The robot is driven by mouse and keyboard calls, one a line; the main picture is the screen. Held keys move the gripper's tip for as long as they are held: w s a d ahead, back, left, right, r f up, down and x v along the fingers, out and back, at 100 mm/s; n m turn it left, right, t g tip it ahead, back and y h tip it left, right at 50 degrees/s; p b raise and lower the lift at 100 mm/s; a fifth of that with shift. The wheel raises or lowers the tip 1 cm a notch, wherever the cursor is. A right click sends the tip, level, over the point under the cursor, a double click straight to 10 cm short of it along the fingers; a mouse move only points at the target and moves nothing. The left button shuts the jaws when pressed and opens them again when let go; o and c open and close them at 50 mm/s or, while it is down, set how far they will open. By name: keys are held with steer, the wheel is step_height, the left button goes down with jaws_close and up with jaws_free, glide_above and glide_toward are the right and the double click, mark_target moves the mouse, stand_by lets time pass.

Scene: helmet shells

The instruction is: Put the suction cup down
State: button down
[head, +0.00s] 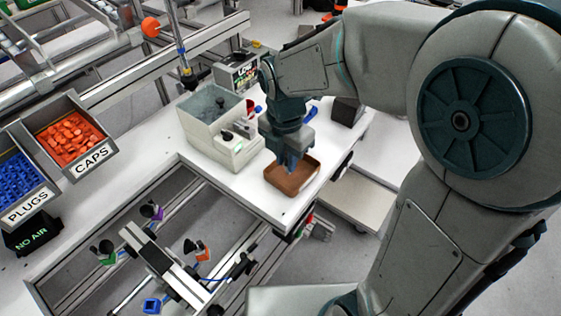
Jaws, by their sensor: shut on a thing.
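My gripper (289,163) points down over a shallow brown tray (311,189) on the white table. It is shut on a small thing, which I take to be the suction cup. The fingers and the view angle hide this thing, so its shape and colour cannot be made out. I cannot tell whether it touches the tray floor. The tray's near and right parts look empty.
A grey bin (190,125) stands left of my gripper. A dark block (347,110) is behind right. A metal frame (165,262) with several dark, cup-like parts lies lower left. Boxes of orange caps (72,138) and blue plugs (20,185) are far left.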

steer(key=shift+w+a+f+p, duration=0.1)
steer(key=shift+a+f+p, duration=0.1)
steer(key=shift+f, duration=0.65)
steer(key=shift+w+a+f+p, duration=0.1)
steer(key=shift+a+f, duration=0.15)
steer(key=shift+f, duration=0.55)
steer(key=shift+w+a+f+p, duration=0.1)
steer(key=shift+a+f, duration=0.1)
steer(key=shift+f, duration=0.65)
steer(key=shift+f, duration=0.1)
steer(key=shift+f, duration=0.15)
steer(key=c, duration=1.3)
jaws_free()
step_height(320, 180, up, 13)
steer(key=shift+f+b, duration=0.2)
steer(key=shift+b, duration=0.15)
